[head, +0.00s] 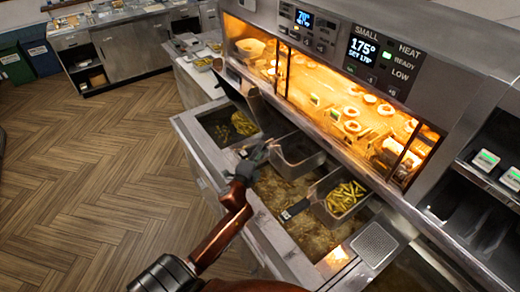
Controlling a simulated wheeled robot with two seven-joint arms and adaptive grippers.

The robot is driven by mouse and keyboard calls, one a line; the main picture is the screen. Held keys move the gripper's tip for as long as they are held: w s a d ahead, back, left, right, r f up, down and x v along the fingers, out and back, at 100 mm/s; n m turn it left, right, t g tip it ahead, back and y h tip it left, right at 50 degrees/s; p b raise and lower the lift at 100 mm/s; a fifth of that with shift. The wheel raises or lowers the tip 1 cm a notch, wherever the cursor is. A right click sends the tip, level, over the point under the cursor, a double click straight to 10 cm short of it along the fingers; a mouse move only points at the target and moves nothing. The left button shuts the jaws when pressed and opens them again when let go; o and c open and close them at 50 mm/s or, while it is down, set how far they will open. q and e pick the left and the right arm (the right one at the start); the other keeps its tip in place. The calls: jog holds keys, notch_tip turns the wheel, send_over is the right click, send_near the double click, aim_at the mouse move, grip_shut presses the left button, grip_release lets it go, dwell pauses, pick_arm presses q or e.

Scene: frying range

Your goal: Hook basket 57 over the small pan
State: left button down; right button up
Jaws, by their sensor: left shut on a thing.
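My left gripper (256,160) is shut on the handle of a dark metal basket (299,153), which is at the back edge of the fryer over the oil. The basket looks empty, and no number can be read on it. A second basket (340,197) holding fries is to its right, its dark handle (294,210) pointing left. Bubbling oil (285,190) fills the wide pan below. A narrower pan (215,121) with fries lies to the left. A display on the panel reads SMALL, 175° (363,48). My right gripper is out of view.
A lit warming cabinet (340,100) with food rises directly behind the fryer. A perforated plate (374,244) is at the right. A counter (130,45) and bins (42,57) stand far left. The wooden floor (90,150) is clear.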

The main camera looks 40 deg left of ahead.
pick_arm(q)
jog(key=shift+f+b, duration=0.4)
jog(key=shift+f, duration=0.15)
dwell(0.4)
jog(key=c, duration=1.7)
grip_release()
jog(key=shift+c, duration=0.2)
jog(key=shift+f, duration=0.1)
jog(key=shift+s, duration=0.1)
jog(key=v, duration=1.2)
